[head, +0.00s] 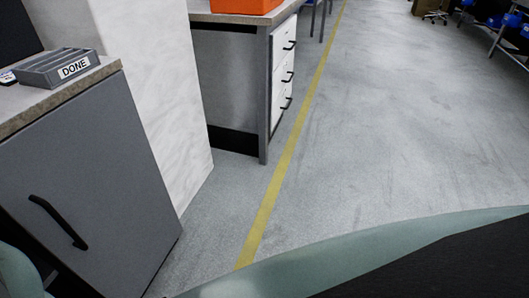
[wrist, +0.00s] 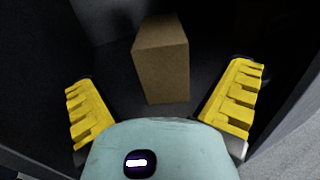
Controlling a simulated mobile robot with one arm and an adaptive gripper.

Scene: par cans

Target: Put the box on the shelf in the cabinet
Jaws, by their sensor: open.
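A brown cardboard box (wrist: 163,65) stands upright on a dark surface inside a dark enclosure, in the wrist view. My gripper (wrist: 165,95) is open, with one yellow ridged finger on each side of the box's lower part in the picture. Gaps show between both fingers and the box, and nothing is held. The box and gripper are not visible in the head view. Whether the dark enclosure is this cabinet, I cannot tell.
A grey tray marked DONE (head: 62,66) sits on the counter above the cabinet. A white pillar (head: 160,95) stands beside it. A desk with white drawers (head: 284,75) carries an orange bin (head: 235,5). The grey floor (head: 390,110) to the right is open.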

